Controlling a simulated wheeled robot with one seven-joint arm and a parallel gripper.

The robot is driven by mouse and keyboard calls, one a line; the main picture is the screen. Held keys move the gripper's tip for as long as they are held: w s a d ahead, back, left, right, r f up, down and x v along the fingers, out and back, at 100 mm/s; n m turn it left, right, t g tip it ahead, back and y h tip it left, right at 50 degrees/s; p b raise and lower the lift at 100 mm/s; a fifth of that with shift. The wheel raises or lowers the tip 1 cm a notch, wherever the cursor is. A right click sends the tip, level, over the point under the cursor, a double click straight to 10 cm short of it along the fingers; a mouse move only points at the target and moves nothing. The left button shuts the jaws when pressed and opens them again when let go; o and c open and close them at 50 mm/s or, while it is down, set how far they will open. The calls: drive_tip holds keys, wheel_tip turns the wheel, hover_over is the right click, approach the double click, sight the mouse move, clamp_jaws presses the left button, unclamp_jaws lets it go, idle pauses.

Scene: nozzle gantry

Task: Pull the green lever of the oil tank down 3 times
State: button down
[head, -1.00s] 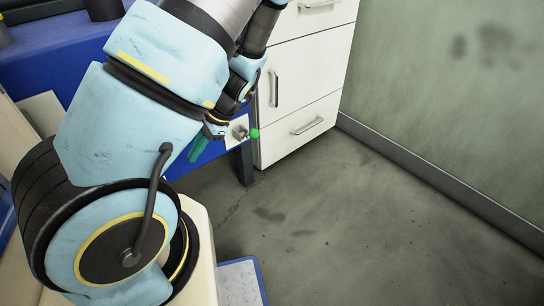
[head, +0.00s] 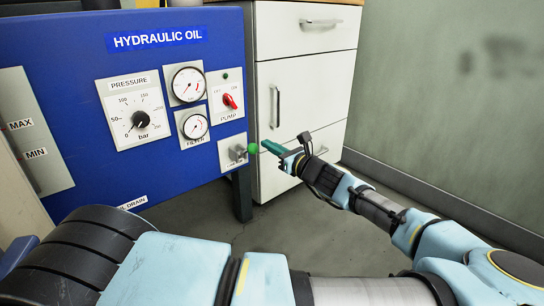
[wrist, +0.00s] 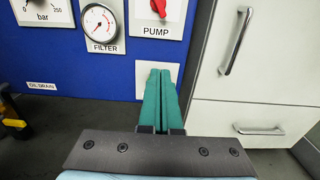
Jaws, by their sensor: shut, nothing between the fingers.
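The blue oil tank (head: 70,100) fills the left of the head view, with "HYDRAULIC OIL" on its front. Its lever has a green ball knob (head: 253,148) and sticks out from a small pale plate low at the tank's right edge. My gripper (head: 268,147) has green fingers, shut and empty, pointing left just right of the knob. I cannot tell whether they touch it. In the wrist view my fingers (wrist: 160,72) point at the lever plate (wrist: 146,70) and hide the knob.
A white drawer cabinet (head: 305,90) stands right of the tank, close beside my gripper. The tank front carries a pressure dial (head: 133,115), gauges and a red pump switch (head: 230,101). A green wall (head: 450,100) is on the right. The floor between is clear.

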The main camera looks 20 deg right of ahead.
sight(253, 144)
drive_tip(key=b+x, duration=0.2)
drive_tip(key=x, duration=0.2)
drive_tip(key=b+x, duration=0.1)
drive_tip(key=x, duration=0.3)
drive_tip(key=shift+s+f+b, duration=0.1)
drive_tip(key=shift+f+b, duration=0.15)
drive_tip(key=shift+b, duration=0.1)
drive_tip(key=shift+f+b, duration=1.4)
drive_tip(key=shift+f, duration=4.4)
drive_tip(key=p+v, duration=0.4)
drive_tip(key=v, duration=0.7)
drive_tip(key=shift+r, duration=0.15)
drive_tip(key=shift+a, duration=0.15)
